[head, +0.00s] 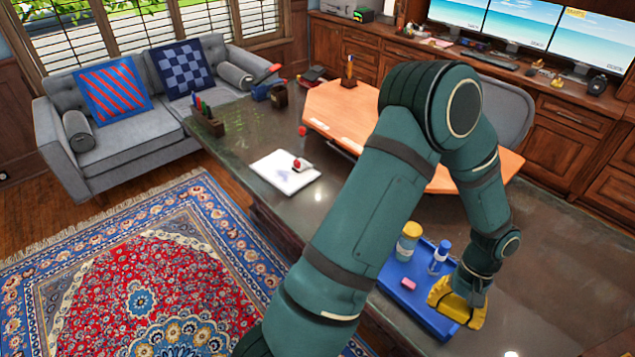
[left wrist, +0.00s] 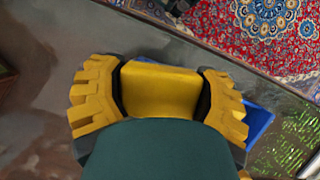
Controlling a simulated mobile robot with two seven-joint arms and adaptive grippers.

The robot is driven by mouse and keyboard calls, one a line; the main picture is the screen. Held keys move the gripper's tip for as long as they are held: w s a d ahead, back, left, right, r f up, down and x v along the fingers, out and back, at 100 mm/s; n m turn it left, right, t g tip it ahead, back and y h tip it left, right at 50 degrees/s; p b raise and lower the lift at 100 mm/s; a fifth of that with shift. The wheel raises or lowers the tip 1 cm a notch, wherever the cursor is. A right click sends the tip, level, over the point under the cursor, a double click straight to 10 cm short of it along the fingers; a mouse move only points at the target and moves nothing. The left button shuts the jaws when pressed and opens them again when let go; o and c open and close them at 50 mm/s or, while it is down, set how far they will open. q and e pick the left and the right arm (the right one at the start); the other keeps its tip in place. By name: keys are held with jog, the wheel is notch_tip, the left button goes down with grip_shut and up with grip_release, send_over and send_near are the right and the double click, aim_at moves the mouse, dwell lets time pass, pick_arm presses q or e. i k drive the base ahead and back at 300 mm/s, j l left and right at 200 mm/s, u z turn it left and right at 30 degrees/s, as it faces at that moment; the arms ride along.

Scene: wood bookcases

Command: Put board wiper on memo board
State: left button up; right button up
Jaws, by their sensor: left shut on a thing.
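My left gripper (head: 458,302) is at the right end of the blue tray (head: 417,315), low over it. In the left wrist view the left gripper (left wrist: 160,95) is shut on a yellow block (left wrist: 160,88), which looks like the board wiper. The block sits between the two ridged yellow fingers; its underside is hidden. A flat white board (head: 272,177), possibly the memo board, lies on the dark table left of my arm, with a small red-and-white object (head: 302,164) on it. My right gripper is not in view.
The tray also holds a yellow-lidded jar (head: 408,243), a blue-and-white bottle (head: 440,257) and a pink block (head: 408,284). A pen holder (head: 207,122) stands at the table's far left. An orange top (head: 345,108) lies behind my arm.

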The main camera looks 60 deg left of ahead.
aim_at(276, 175)
jog(key=k+j+u, duration=0.1)
jog(key=j, duration=0.3)
jog(key=k+j+u, duration=0.15)
jog(key=j, duration=0.4)
jog(key=k+j+u, duration=0.2)
jog(key=j, duration=0.35)
jog(key=j+u, duration=0.15)
jog(key=j, duration=0.4)
jog(key=i, duration=0.05)
